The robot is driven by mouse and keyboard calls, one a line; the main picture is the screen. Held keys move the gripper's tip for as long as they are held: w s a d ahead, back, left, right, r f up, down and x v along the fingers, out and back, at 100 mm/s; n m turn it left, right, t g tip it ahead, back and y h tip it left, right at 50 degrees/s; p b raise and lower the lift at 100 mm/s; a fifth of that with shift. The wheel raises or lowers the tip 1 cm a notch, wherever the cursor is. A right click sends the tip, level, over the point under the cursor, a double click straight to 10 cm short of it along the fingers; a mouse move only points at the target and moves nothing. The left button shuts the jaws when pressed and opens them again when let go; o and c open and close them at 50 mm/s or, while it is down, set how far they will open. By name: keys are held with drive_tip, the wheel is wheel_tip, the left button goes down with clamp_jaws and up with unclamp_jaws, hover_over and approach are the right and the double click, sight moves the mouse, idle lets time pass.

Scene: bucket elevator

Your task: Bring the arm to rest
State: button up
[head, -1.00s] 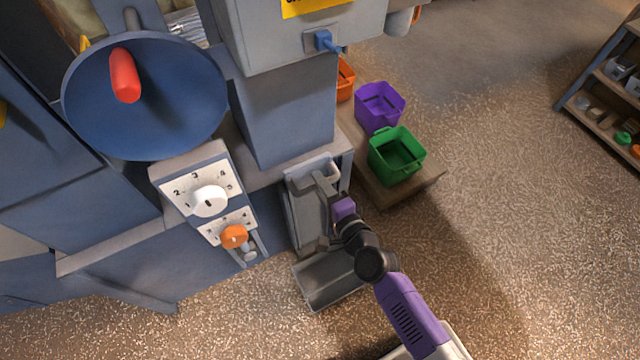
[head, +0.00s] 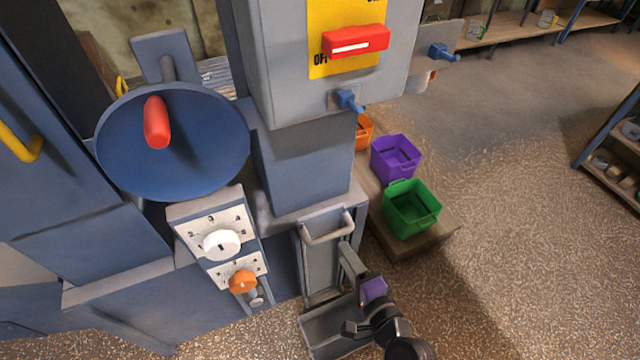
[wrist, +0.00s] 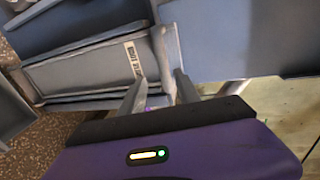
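My gripper (head: 346,256) is in front of the grey panel (head: 319,262) low on the blue machine, below and to the right of its bar handle (head: 328,228). The gripper appears clear of that handle. In the wrist view the two grey fingers of my gripper (wrist: 160,90) stand apart, with nothing visibly held between them. A grey panel with a white label (wrist: 134,59) lies beyond the fingertips. My purple and black arm comes up from the bottom of the head view, and most of it is cut off.
A grey open tray (head: 335,328) sits below the gripper. A low wooden platform (head: 432,243) to the right carries green (head: 411,208), purple (head: 396,158) and orange (head: 363,131) bins. A dial panel (head: 208,232) and blue dish (head: 200,140) are to the left. Open floor lies right.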

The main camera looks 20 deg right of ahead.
drive_tip(key=s+r+n+p, duration=0.9)
drive_tip(key=s+r+n, duration=0.9)
drive_tip(key=s+r, duration=0.8)
drive_tip(key=shift+s+a+r+g, duration=0.3)
drive_tip(key=shift+s+g, duration=0.1)
drive_tip(key=shift+s, duration=0.2)
drive_tip(key=shift+o, duration=0.2)
